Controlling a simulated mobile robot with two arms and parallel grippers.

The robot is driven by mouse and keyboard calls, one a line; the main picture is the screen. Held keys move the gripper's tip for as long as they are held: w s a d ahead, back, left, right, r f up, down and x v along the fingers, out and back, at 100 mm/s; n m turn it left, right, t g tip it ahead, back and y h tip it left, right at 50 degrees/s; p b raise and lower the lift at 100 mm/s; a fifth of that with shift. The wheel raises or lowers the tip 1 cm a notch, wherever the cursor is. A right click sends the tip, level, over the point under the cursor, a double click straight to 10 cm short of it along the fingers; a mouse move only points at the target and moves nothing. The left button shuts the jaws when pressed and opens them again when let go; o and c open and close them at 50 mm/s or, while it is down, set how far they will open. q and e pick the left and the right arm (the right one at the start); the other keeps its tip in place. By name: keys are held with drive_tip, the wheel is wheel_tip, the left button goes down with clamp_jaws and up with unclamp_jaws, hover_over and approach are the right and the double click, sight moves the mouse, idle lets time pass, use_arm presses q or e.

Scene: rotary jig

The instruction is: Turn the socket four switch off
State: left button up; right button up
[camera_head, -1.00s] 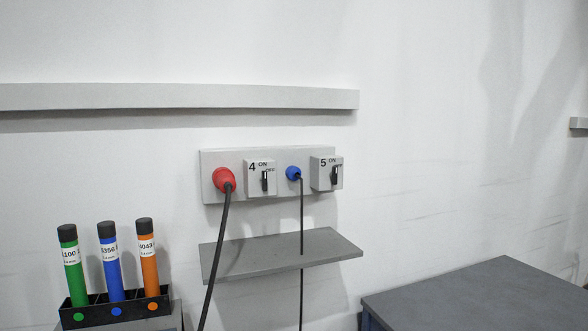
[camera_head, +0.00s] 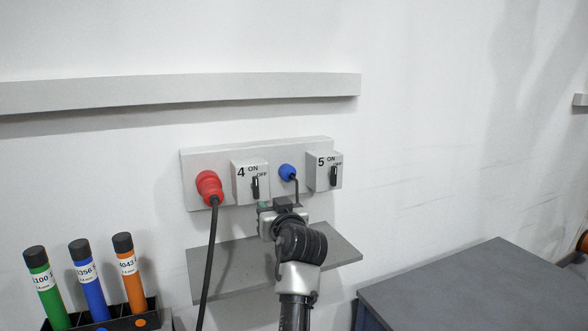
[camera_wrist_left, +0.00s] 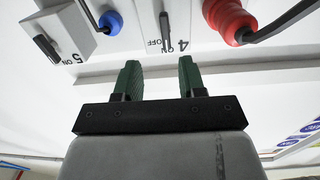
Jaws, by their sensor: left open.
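The socket four switch (camera_head: 255,187) is a black handle on a grey box marked 4, ON and OFF. Its handle stands upright, in line with ON at the top; OFF is at the upper right. My left gripper (camera_head: 272,205) is just below and slightly right of this box in the head view, apart from the handle as far as I can tell. In the left wrist view, which is upside down, the two green fingers (camera_wrist_left: 159,76) are open and empty. The switch handle (camera_wrist_left: 165,27) shows beyond the gap between them. My right gripper is not in view.
A red plug (camera_head: 209,187) with a black cable is left of switch four. A blue plug (camera_head: 287,172) and switch five (camera_head: 334,177) are to its right. A grey shelf (camera_head: 218,270) juts out below. Coloured tubes (camera_head: 90,290) stand at lower left; a dark table (camera_head: 470,290) is at right.

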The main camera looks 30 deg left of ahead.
sight(257, 183)
use_arm(q)
drive_tip(key=shift+n+y, duration=0.3)
drive_tip(key=shift+n, duration=0.1)
drive_tip(key=p+x, duration=0.1)
drive_tip(key=x, duration=0.2)
drive_tip(key=r+p+x, duration=0.1)
drive_tip(key=p+x, duration=0.1)
drive_tip(key=x, duration=0.2)
drive_tip(key=r+p+x, duration=0.1)
drive_tip(key=x, duration=0.2)
drive_tip(key=shift+a+r+p, duration=0.15)
drive_tip(key=shift+a+p, duration=0.15)
drive_tip(key=shift+a, duration=0.05)
clamp_jaws()
